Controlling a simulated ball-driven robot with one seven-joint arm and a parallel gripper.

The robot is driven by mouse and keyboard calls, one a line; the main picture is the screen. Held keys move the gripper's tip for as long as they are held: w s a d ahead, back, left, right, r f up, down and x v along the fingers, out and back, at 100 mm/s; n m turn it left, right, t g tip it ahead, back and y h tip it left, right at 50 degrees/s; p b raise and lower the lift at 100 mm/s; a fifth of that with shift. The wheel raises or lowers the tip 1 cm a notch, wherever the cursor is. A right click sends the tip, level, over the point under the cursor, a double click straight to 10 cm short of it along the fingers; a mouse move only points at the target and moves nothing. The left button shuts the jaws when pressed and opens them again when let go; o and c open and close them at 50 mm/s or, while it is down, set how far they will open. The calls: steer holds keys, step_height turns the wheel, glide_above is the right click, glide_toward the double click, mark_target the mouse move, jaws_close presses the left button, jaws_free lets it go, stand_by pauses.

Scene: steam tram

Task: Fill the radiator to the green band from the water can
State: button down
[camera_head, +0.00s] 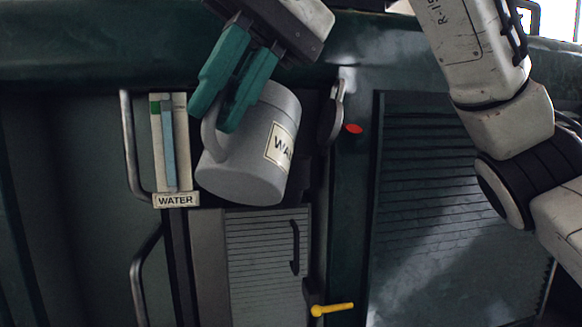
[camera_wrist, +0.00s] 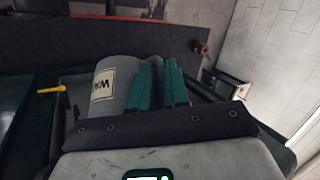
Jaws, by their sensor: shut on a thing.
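The grey water can (camera_head: 240,177), with a "WA..." label, is held by its handle in my green-fingered gripper (camera_head: 230,105). The can leans with its top toward the right; its mouth and any water are hidden. It also shows in the wrist view (camera_wrist: 124,72) beside my gripper fingers (camera_wrist: 163,78). The gauge (camera_head: 158,150) marked "WATER" stands just left of the can. It has a green band (camera_head: 154,106) near its top and a tall blue column (camera_head: 169,150) reaching close to that height; the exact level is hard to read. No radiator opening is clearly visible.
A dark round lid-like piece (camera_head: 330,122) stands on edge right of the can, near a red spot (camera_head: 354,128). A yellow lever (camera_head: 332,309) sticks out below. Metal handrails (camera_head: 129,145) stand left of the gauge. A slatted panel (camera_head: 450,200) fills the right.

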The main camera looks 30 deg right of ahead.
step_height(320, 180, down, 11)
steer(key=n+t+h+b, duration=0.1)
steer(key=t+h+b, duration=0.4)
steer(key=b, duration=0.3)
steer(key=shift+d+n+h, duration=0.2)
steer(key=shift+n+h, duration=0.1)
steer(key=shift+h, duration=0.1)
steer(key=shift+f, duration=0.1)
